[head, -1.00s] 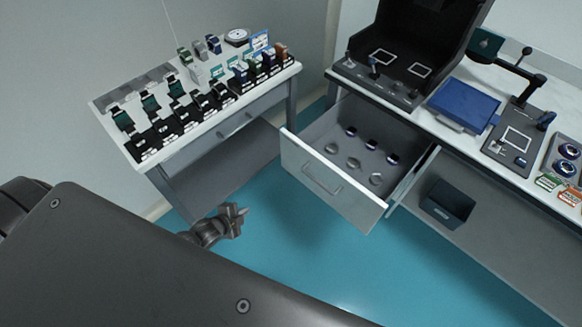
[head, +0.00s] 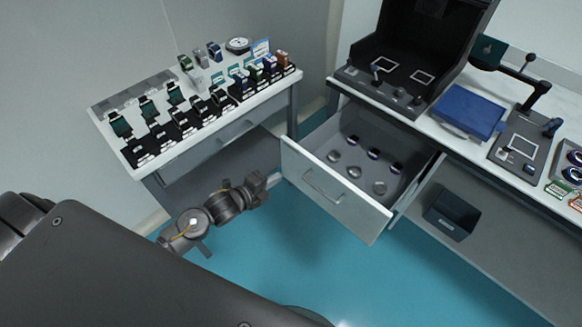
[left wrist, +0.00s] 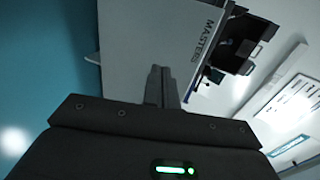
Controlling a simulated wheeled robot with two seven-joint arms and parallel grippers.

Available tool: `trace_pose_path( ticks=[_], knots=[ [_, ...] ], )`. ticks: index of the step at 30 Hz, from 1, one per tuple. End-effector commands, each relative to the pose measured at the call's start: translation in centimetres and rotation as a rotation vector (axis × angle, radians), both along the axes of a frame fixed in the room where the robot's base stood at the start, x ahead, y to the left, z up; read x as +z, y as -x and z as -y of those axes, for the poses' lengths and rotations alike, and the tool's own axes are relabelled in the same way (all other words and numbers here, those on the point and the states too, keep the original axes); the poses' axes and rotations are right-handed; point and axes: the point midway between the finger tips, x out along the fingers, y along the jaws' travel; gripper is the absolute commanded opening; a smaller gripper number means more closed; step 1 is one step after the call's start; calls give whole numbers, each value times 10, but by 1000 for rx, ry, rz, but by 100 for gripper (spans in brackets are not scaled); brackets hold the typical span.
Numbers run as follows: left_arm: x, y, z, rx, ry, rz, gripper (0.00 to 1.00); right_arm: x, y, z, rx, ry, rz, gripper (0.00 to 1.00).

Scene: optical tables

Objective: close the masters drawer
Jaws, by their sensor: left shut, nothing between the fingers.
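The masters drawer (head: 333,192) is pulled out from under the right-hand bench, with its front panel and bar handle (head: 322,186) facing me. Several small round pieces (head: 354,172) lie inside it. In the left wrist view a pale panel (left wrist: 140,40) lettered MASTERS fills the upper middle. My left gripper (head: 273,180) is shut and empty, just left of the drawer front's left part. Its closed fingers also show in the left wrist view (left wrist: 161,85), pointing at the panel. I cannot tell whether they touch it. My right gripper is out of view.
A side table (head: 215,135) with watches on stands is at the left. The bench (head: 408,122) holds a black booth (head: 410,55) and a blue pad (head: 468,108). A dark bin (head: 453,213) sits on the lower shelf. The teal floor before the drawer is clear.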

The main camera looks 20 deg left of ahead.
Motion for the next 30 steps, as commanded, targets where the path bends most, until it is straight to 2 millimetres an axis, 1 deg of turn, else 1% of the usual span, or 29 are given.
trace_pose_path(
  ticks=[1, 6, 9, 12, 18, 30],
  knots=[
    [-2, -11, 4, 2, 2, 1, 0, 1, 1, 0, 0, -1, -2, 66],
    [-10, -39, 16, 0, 1, 0, 0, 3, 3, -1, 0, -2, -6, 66],
    [-9, -52, 21, 0, 1, 1, 0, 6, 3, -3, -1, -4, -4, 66],
    [-10, -61, 25, 1, 2, -1, 0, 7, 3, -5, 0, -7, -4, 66],
    [-11, -69, 28, -1, 0, -1, 0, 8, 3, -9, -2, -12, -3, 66],
    [-12, -70, 27, 2, 0, -1, 0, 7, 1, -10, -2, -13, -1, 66]
  ],
)
